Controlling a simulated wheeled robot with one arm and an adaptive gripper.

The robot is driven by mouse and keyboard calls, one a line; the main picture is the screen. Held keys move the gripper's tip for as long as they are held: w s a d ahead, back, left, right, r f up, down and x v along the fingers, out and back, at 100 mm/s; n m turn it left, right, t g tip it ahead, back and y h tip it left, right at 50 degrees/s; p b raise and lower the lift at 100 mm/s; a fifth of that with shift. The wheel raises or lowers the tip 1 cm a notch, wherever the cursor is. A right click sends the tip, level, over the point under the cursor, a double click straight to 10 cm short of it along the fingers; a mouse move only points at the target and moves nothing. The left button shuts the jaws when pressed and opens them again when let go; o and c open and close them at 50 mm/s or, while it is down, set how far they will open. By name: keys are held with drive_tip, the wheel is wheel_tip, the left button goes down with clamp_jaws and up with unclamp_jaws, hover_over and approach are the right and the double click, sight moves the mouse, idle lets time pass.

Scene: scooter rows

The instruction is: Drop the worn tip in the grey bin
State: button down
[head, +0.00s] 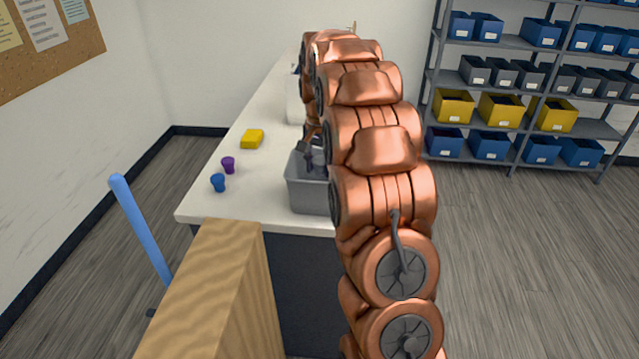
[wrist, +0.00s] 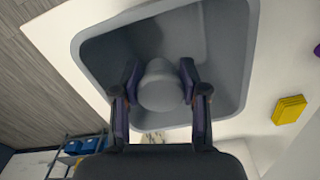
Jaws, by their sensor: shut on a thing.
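The grey bin (head: 306,195) stands on the white counter near its front end, partly hidden by my arm in the head view. In the wrist view the bin (wrist: 222,30) opens in front of my gripper. My gripper (wrist: 160,84) is shut on a grey rounded piece, the worn tip (wrist: 160,88), and holds it over the bin's opening. In the head view my gripper (head: 314,155) is at the bin's mouth, and the tip cannot be made out there.
A blue cup-shaped piece (head: 218,183), a purple one (head: 228,165) and a yellow block (head: 252,139) sit on the counter (head: 250,200) left of the bin. A wooden panel (head: 215,290) and a blue pole (head: 140,230) stand in front. Shelves with bins (head: 515,90) stand at the right.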

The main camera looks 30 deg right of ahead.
drive_tip(key=c, duration=0.5)
unclamp_jaws()
wheel_tip(320, 180, up, 11)
drive_tip(key=shift+w+r, duration=0.1)
drive_tip(key=shift+r, duration=0.35)
idle(0.5)
drive_tip(key=shift+a, duration=0.1)
